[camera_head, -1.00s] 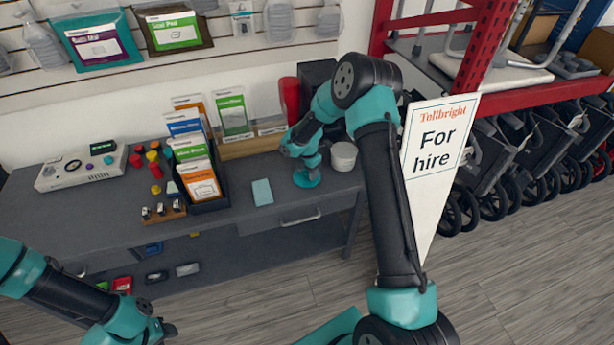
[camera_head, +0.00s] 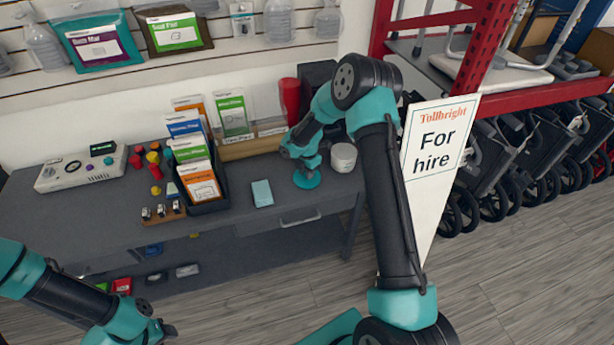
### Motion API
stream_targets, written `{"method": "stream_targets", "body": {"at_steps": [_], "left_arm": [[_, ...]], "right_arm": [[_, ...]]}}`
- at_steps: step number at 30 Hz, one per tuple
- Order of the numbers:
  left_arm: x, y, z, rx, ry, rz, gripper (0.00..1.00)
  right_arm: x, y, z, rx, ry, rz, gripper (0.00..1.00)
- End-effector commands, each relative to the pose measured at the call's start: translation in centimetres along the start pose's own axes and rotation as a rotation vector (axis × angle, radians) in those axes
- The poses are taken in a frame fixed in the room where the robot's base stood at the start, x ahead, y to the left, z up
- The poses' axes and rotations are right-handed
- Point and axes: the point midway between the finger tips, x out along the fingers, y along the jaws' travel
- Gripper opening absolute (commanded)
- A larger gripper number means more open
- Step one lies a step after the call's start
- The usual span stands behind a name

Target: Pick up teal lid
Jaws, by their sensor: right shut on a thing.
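The teal lid (camera_head: 306,180) is a round flat disc at the right part of the grey desk. My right gripper (camera_head: 305,169) points down onto it from above and is shut on it. The fingertips are small and partly hidden by the wrist. I cannot tell whether the lid rests on the desk or is slightly above it. My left gripper (camera_head: 167,331) is at the lower left, away from the desk top; its fingers are too small and dark to read.
A white tub (camera_head: 343,157) stands just right of the lid. A light teal pad (camera_head: 262,193) lies to its left. A dark rack of leaflets (camera_head: 208,192) stands further left. A red cup (camera_head: 290,98) and a black box are behind. A "For hire" sign (camera_head: 437,150) stands right of the desk.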

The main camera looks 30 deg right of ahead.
Motion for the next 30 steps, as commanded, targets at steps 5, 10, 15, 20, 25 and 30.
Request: {"method": "stream_targets", "body": {"at_steps": [5, 10, 15, 20, 25, 30], "left_arm": [[0.0, 0.0, 0.0, 0.0, 0.0, 0.0, 0.43], [0.0, 0.0, 0.0, 0.0, 0.0, 0.0, 0.43], [0.0, 0.0, 0.0, 0.0, 0.0, 0.0, 0.43], [0.0, 0.0, 0.0, 0.0, 0.0, 0.0, 0.43], [0.0, 0.0, 0.0, 0.0, 0.0, 0.0, 0.43], [0.0, 0.0, 0.0, 0.0, 0.0, 0.0, 0.43]], "right_arm": [[-0.2, 0.0, 0.0, 0.0, 0.0, 0.001, 0.03], [-1.4, 0.1, 0.0, -0.001, -0.002, 0.001, 0.03], [-3.6, 0.1, 0.0, -0.001, -0.002, 0.002, 0.03], [-3.8, -1.3, -1.5, -0.002, 0.0, -0.002, 0.03], [-4.0, -3.4, -3.8, -0.003, 0.001, -0.002, 0.03], [-4.4, -5.9, -6.6, -0.003, 0.001, -0.003, 0.03]]}}
